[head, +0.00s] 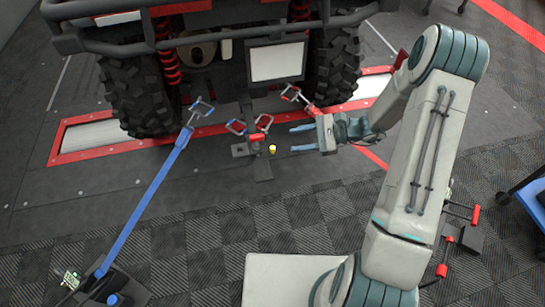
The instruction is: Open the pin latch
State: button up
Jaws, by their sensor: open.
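A small latch-like fitting sits on the dark floor plate in front of the vehicle. It has a red part (257,137) and a small yellow piece (272,149) by a dark bracket (263,168). I take this to be the pin latch, but it is too small to tell its pin or whether it is open. My gripper (301,138) is open, with its two blue fingers pointing left. The fingertips are just right of the yellow piece, apart from it in the picture. Nothing shows between the fingers.
An off-road vehicle stands behind, its tyres (136,96) by the red-framed rollers (100,135). A blue strap (150,205) runs from the lower left to a metal hook (199,110). Other hooks (236,127) are near the latch. Chequered floor (190,235) in front is mostly clear.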

aim_at(273, 149)
jog(key=w+d+f+m+t+b, duration=0.1)
jog(key=w+f+m+t+b, duration=0.15)
jog(key=f, duration=0.45)
jog(key=w+d+f+m+t+y+b, duration=0.1)
jog(key=f+m+t+b, duration=0.2)
jog(key=f, duration=0.4)
jog(key=w+d+f+m+t+b, duration=0.1)
jog(key=w+f+m+t, duration=0.2)
jog(key=f, duration=0.5)
jog(key=shift+m, duration=0.65)
jog(key=b+x, duration=0.1)
jog(key=x, duration=0.4)
jog(key=b+x, duration=0.2)
jog(key=x, duration=0.4)
jog(key=shift+s+a+r, duration=0.1)
jog(key=shift+a+r, duration=0.1)
jog(key=shift+a, duration=0.15)
jog(key=shift+b+x, duration=0.3)
jog(key=shift+x, duration=0.5)
jog(key=shift+r, duration=0.1)
grip_shut()
